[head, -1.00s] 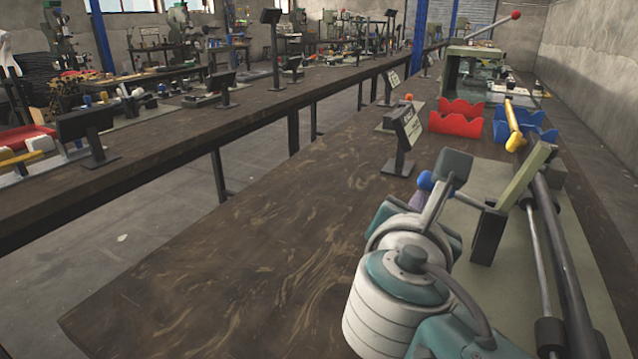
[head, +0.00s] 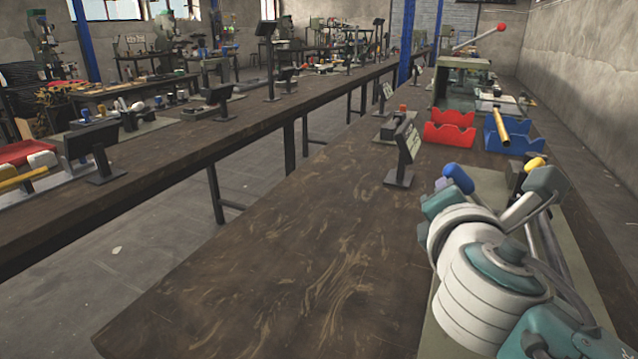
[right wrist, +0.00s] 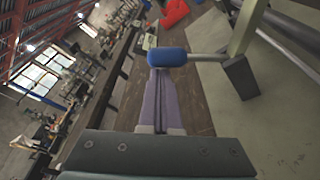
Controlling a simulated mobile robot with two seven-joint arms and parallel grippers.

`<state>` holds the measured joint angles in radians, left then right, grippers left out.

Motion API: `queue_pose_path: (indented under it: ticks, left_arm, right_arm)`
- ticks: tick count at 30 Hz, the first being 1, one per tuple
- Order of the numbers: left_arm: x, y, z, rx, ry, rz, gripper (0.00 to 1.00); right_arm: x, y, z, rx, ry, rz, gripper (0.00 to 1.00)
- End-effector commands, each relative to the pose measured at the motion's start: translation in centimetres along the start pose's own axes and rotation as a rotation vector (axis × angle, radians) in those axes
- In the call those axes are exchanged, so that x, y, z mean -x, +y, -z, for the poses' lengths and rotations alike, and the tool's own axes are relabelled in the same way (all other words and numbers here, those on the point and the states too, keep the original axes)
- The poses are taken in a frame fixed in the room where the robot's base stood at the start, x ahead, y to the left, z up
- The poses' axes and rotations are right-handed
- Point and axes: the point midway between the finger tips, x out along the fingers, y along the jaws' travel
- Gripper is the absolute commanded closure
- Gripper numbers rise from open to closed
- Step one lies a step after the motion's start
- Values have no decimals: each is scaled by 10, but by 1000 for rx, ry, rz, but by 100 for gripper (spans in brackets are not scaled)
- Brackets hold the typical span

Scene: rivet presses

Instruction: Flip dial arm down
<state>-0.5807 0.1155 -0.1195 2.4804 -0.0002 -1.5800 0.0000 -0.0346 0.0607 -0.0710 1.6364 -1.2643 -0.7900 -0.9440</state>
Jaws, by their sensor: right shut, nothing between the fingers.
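A blue knob (head: 459,178) on a short grey rod sits at the near press on the right of the head view. In the right wrist view the knob (right wrist: 166,57) lies right at my fingertips, and its rod runs right to a dark block (right wrist: 242,77). My right gripper (head: 444,186) has purple fingers, which also show in the right wrist view (right wrist: 157,75). They are shut with nothing between them. I cannot tell whether they touch the knob. My own white and teal arm hides much of the press in the head view. My left gripper is not in view.
A pale green post (right wrist: 245,25) rises by the dark block. Beyond the press stand a red bin (head: 448,136), a blue bin (head: 520,138) and a small sign stand (head: 403,155). The wooden bench (head: 290,260) is clear to the left of my arm.

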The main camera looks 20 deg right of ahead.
Motion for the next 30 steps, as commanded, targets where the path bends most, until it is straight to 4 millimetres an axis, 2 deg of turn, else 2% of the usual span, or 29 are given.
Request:
queue_pose_path:
  ticks: [8, 18, 30]
  left_arm:
    - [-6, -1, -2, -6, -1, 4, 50]
    - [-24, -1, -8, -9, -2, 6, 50]
    - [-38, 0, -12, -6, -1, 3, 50]
  right_arm:
    - [5, 0, -24, -256, -4, -59, 100]
    - [12, -6, -51, -551, -4, -127, 100]
    - [16, -12, -69, -761, -4, -175, 100]
